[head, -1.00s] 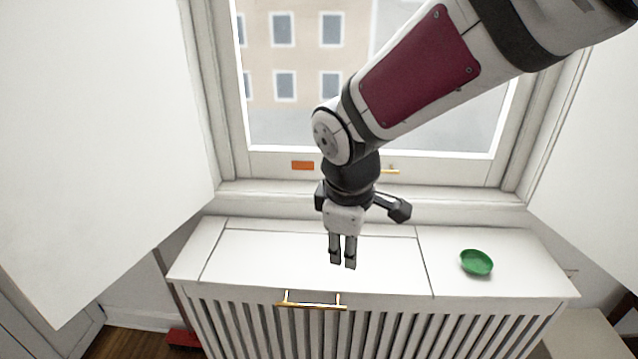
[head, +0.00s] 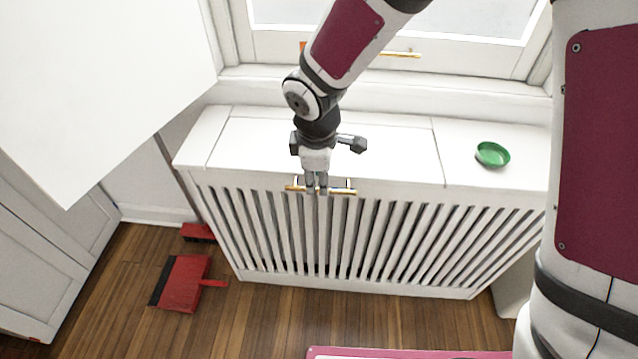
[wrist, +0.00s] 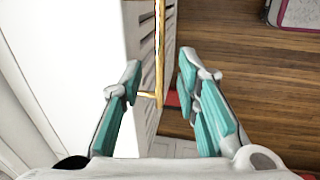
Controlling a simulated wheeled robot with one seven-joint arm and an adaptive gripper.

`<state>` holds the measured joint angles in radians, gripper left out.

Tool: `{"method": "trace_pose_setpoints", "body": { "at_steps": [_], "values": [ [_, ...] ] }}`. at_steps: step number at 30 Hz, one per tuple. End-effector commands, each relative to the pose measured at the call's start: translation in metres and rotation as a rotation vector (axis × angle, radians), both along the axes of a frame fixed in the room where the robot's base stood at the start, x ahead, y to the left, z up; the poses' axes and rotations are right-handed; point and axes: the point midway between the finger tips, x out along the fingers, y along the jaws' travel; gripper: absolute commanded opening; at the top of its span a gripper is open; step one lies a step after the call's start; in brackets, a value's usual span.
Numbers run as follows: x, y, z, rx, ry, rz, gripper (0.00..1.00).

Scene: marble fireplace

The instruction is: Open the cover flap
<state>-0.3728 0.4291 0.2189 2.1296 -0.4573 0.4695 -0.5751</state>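The cover flap (head: 395,150) is the white middle panel on top of the slatted radiator cover, marked off by thin seams. It lies flat and closed. A brass bar handle (head: 343,192) sits along its front edge. My gripper (head: 316,190) points down at the handle, left of its middle, and hides part of it. In the wrist view my gripper (wrist: 158,72) has its two teal-padded fingers apart, and the brass handle (wrist: 159,45) shows between them with visible gaps on both sides. I cannot tell the exact depth of the fingers relative to the bar.
A green bowl (head: 492,154) stands on the fixed right part of the top. The slatted front (head: 350,240) drops below the handle. A red dustpan (head: 184,283) lies on the wooden floor at left. A white panel (head: 100,90) fills the upper left.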

Motion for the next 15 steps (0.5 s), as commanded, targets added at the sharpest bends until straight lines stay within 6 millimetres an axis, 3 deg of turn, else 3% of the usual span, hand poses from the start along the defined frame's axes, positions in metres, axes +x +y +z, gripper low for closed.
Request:
{"method": "trace_pose_setpoints", "body": {
  "at_steps": [6,15],
  "values": [
    [0.005,0.000,-0.027,0.000,0.001,0.001,0.30],
    [0.007,0.000,-0.032,0.000,-0.001,0.000,0.30]
  ]
}}
